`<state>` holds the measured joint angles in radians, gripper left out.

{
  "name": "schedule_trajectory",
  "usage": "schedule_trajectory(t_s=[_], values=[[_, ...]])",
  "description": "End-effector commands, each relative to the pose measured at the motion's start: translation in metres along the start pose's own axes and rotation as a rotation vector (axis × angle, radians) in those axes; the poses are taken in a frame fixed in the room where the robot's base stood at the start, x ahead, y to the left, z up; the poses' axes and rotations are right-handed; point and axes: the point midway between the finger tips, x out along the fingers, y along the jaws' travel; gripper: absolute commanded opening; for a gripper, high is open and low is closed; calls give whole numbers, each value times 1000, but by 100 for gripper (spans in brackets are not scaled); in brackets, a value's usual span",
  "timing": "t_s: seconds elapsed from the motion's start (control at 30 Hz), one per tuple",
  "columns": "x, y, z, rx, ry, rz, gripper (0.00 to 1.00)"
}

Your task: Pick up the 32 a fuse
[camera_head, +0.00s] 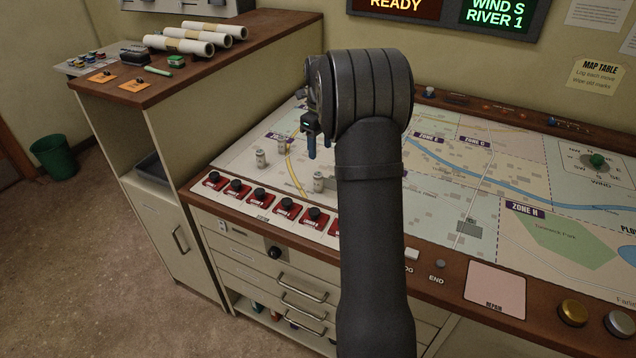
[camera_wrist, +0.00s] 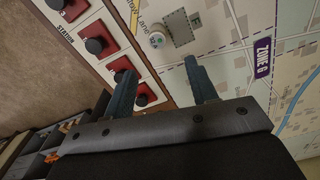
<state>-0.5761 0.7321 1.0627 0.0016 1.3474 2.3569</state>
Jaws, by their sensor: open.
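My gripper (camera_head: 318,152) is open above the map. In the wrist view my gripper (camera_wrist: 158,70) has nothing between its fingers.
A row of red panels with black knobs (camera_head: 260,198) runs along the table's front left edge. Rolled papers (camera_head: 180,45) lie on the wooden cabinet at left. My arm hides part of the map.

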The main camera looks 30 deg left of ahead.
Motion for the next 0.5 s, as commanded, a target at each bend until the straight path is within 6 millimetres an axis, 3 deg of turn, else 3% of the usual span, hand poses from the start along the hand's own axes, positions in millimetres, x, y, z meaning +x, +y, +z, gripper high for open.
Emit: schedule_trajectory(t_s=[0.1, 0.3, 0.5], values=[[29, 1, 0, -2, 4, 3, 52], [68, 1, 0, -3, 2, 0, 52], [84, 1, 0, -3, 1, -1, 52]])
